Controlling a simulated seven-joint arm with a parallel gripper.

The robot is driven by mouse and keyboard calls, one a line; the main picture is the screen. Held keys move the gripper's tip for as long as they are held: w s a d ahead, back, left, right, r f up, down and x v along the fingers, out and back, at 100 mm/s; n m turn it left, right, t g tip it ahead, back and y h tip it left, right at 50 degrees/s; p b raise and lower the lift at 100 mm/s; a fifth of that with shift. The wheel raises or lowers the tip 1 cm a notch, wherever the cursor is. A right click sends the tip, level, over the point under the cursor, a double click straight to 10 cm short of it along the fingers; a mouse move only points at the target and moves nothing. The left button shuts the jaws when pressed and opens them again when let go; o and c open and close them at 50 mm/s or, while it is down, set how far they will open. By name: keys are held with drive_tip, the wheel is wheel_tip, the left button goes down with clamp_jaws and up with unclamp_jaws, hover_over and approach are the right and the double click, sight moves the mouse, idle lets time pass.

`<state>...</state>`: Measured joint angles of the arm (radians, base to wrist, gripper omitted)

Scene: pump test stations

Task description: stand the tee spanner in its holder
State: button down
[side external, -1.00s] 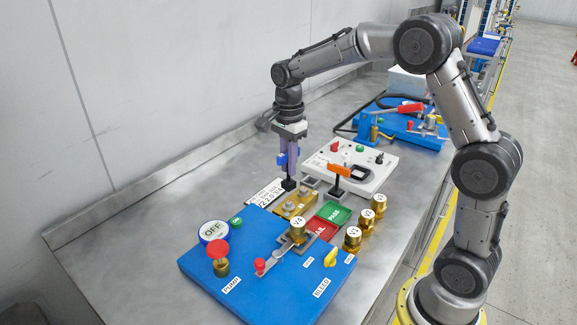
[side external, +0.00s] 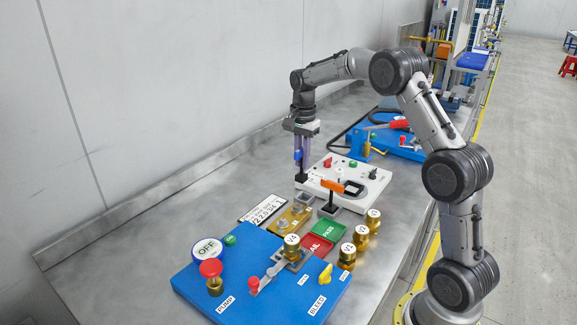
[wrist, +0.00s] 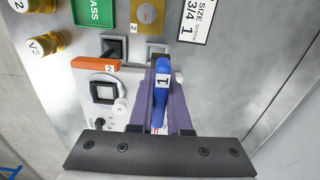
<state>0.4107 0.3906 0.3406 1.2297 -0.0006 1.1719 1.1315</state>
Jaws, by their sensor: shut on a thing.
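The tee spanner has a blue handle marked 1 (wrist: 162,85) and, in the side view, a black lower end (side external: 301,177). My gripper (side external: 303,157) is shut on its blue handle and holds it roughly upright by the left edge of the white panel. In the wrist view the purple fingers (wrist: 160,95) close on both sides of the handle. A grey square holder (wrist: 157,48) shows just beyond the handle, partly hidden; it also shows in the side view (side external: 303,198). A second spanner, with an orange handle marked 2 (side external: 333,187), stands in the neighbouring holder.
The white control panel (side external: 365,180) lies beside the spanner. A brass block (side external: 290,220) and the green PASS (side external: 328,233) and red FAIL trays are nearer, before the blue pump board (side external: 250,265). Brass valves (side external: 361,236) stand at right. Bare bench is free at left.

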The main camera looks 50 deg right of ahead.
sight(305, 180)
drive_tip(key=shift+s+d+f, duration=0.25)
drive_tip(key=shift+d+f, duration=0.05)
drive_tip(key=shift+d, duration=0.35)
drive_tip(key=shift+f, duration=2.45)
drive_tip(key=shift+f, duration=1.1)
idle(0.4)
drive_tip(key=shift+c, duration=1.5)
unclamp_jaws()
drive_tip(key=shift+r, duration=4)
drive_tip(key=shift+a, duration=0.1)
